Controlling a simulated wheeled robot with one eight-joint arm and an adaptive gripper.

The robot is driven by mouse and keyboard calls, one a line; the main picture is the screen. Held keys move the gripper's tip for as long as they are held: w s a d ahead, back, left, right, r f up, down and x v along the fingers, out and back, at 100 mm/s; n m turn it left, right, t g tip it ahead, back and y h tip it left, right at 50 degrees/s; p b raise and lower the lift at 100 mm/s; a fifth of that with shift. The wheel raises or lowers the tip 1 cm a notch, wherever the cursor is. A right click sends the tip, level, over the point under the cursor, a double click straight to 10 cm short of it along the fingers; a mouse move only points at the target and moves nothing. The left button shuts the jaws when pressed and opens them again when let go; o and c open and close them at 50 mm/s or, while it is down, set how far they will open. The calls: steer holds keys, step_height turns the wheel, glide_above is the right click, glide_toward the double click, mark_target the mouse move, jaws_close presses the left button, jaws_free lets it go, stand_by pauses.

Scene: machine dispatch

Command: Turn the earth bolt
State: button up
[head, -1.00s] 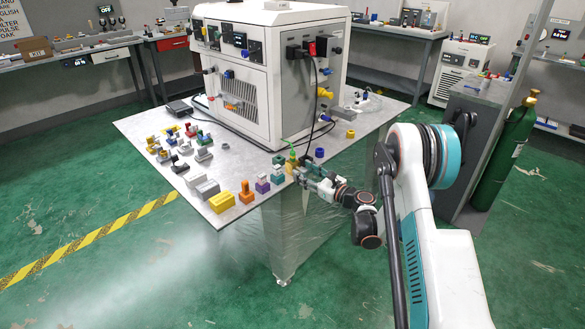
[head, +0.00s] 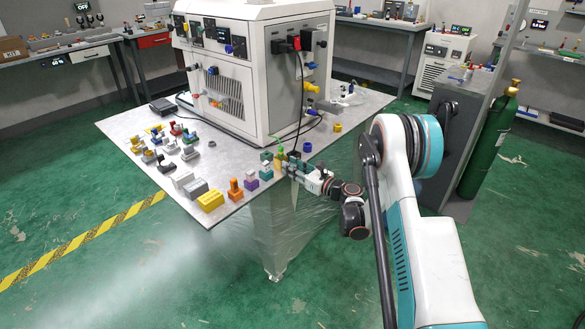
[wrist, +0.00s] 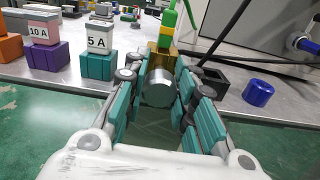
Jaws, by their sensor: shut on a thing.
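The earth bolt (wrist: 159,88) appears to be the round silver head in the wrist view, facing the camera in front of a brass block (wrist: 163,60) at the table's edge. A green and yellow cable end (wrist: 168,22) stands upright at the block; it also shows in the head view (head: 280,156). My gripper (wrist: 162,80) has its teal-padded fingers on both sides of the silver head and is shut on it. In the head view my gripper (head: 290,170) is at the table's near edge, where the bolt is too small to make out.
A 5 A block (wrist: 99,50) and a 10 A block (wrist: 45,45) stand left of my gripper. A blue cap (wrist: 258,92) and a dark open box (wrist: 210,82) are to the right. A large white machine (head: 250,80) stands on the table (head: 230,160).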

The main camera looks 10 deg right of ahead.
steer(key=shift+m, duration=1.3)
steer(key=o, duration=1.1)
steer(key=shift+d, duration=0.1)
steer(key=v, duration=1.2)
